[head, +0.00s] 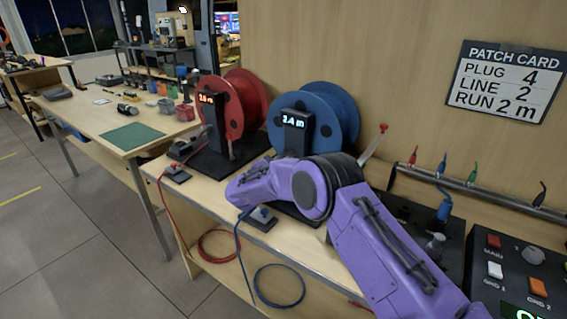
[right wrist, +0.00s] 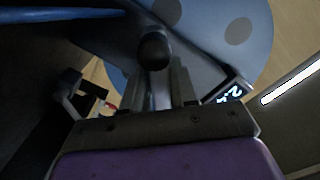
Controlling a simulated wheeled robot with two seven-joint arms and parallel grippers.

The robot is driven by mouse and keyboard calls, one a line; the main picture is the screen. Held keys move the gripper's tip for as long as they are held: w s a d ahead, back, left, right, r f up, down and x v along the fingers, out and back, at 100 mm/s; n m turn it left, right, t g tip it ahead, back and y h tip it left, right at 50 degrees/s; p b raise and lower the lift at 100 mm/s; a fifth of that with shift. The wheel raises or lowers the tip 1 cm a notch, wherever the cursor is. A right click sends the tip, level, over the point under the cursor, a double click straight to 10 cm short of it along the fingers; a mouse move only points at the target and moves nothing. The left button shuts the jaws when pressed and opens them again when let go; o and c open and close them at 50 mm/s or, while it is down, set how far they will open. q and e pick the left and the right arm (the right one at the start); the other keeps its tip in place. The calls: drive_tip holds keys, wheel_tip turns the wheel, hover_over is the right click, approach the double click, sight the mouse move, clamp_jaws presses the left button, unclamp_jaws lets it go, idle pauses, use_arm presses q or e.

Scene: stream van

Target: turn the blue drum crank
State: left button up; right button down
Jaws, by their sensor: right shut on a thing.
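The blue drum (head: 342,103) stands upright on its base on the bench in the head view, behind a black post with a lit display (head: 294,121) that seems to read 2.4 m. My purple right arm reaches in front of it and hides its crank there, along with my right gripper's fingers. In the right wrist view, my right gripper (right wrist: 162,88) is shut on the crank's grip, whose dark round knob (right wrist: 154,50) shows at the fingertips. The blue drum's face (right wrist: 215,30) is behind it. My left gripper is not in view.
A red drum (head: 238,105) with its own display stands left of the blue one. A switch panel (head: 512,262) and a rail of hanging plugs (head: 470,183) are at the right. A patch card (head: 503,82) hangs behind.

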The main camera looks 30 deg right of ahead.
drive_tip(key=shift+f, duration=0.1)
drive_tip(key=c, duration=1)
unclamp_jaws()
drive_tip(key=shift+c, duration=0.2)
drive_tip(key=b+v, duration=0.1)
drive_tip(key=v, duration=0.9)
drive_tip(key=shift+a+b, duration=0.25)
drive_tip(key=shift+b, duration=0.1)
drive_tip(key=shift+s, duration=0.1)
